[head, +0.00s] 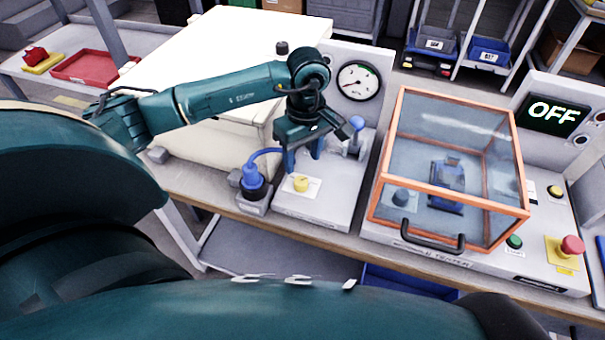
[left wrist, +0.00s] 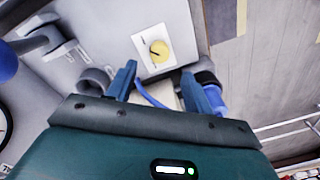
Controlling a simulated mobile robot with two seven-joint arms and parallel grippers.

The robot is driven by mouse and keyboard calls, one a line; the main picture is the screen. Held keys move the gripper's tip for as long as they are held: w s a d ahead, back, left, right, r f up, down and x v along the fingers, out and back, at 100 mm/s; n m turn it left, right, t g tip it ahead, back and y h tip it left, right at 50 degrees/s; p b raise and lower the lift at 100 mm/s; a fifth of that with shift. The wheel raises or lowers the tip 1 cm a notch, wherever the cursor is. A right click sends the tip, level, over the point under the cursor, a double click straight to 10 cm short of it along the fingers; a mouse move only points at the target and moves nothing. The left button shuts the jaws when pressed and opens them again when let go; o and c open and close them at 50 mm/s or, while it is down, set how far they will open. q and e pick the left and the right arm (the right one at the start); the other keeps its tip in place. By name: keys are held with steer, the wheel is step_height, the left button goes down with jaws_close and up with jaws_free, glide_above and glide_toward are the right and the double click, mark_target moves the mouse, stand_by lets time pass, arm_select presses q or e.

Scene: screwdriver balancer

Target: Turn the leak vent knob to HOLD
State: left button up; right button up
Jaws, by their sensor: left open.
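The leak vent knob (head: 300,184) is a small yellow knob on a white label plate, on the front of the grey unit with the pressure gauge. It also shows in the left wrist view (left wrist: 158,50), with a dark pointer line across it; the label text is too small to read. My left gripper (head: 303,160) is above and slightly behind the knob, pointing down. In the left wrist view its two fingers (left wrist: 162,82) are spread apart with nothing between them, and the knob lies beyond the tips, not touched. My right gripper is not in view.
A blue connector with hose (head: 252,178) stands left of the knob. A blue-handled lever (head: 356,135) and a round gauge (head: 358,81) are behind and right. An orange-framed clear box (head: 450,160) stands to the right, near an OFF display (head: 553,112) and a red button (head: 571,246).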

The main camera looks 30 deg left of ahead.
mark_target(302, 181)
arm_select(q)
step_height(302, 181, down, 7)
steer(key=shift+s+p, duration=0.15)
steer(key=shift+p, duration=0.2)
steer(key=shift+c, duration=0.5)
steer(key=c, duration=0.9)
